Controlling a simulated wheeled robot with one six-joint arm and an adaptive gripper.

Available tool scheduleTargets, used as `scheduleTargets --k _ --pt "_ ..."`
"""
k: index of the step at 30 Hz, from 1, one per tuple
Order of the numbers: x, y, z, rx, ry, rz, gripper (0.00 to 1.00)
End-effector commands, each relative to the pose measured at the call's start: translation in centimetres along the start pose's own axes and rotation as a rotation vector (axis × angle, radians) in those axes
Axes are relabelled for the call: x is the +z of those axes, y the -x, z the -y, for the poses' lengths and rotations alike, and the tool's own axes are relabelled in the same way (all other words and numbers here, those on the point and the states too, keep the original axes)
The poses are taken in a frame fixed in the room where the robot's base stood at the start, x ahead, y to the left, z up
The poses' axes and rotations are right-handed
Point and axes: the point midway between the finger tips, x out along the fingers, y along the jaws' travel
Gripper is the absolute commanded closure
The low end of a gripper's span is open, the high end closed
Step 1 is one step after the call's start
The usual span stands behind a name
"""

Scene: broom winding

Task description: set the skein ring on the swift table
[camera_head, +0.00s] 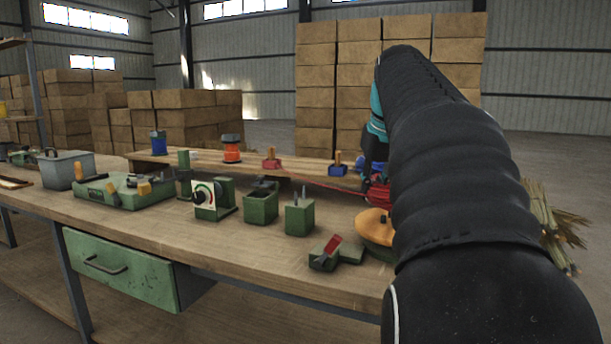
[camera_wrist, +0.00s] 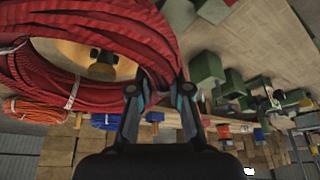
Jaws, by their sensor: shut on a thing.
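My gripper (camera_wrist: 160,92) is shut on the red skein ring (camera_wrist: 140,28), a thick looped bundle with pale ties. The loop spreads up and left in the wrist view. The tan round swift table (camera_wrist: 72,54) and its dark hub show through the loop's opening, so the ring is over or around the hub. I cannot tell whether the ring touches the disc. In the head view, the swift table (camera_head: 374,228) stands near the bench's right end, with part of the red skein ring (camera_head: 378,196) just above it. My arm hides much of both and the gripper's fingers.
The bench (camera_head: 150,212) holds green blocks (camera_head: 299,217), a dial box (camera_head: 212,198) and a small green fixture with a red lever (camera_head: 333,250) close to the swift table. Broom straw (camera_head: 555,225) is at right.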

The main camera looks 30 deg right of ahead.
Motion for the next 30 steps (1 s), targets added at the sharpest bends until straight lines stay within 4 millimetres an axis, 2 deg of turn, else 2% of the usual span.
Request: scheduleTargets --k 1,3,10,17,30 --pt "-1.2 -0.3 -0.3 -0.013 0.032 0.001 1.00" --pt "-2.4 -0.9 -0.8 -0.031 0.075 -0.003 1.00" --pt "-4.7 -2.4 -2.6 -0.062 0.158 -0.013 1.00" --pt "-4.6 -3.4 -2.9 -0.066 0.170 -0.017 1.00" --pt "-3.0 -7.4 -2.9 -0.065 0.168 -0.017 1.00"
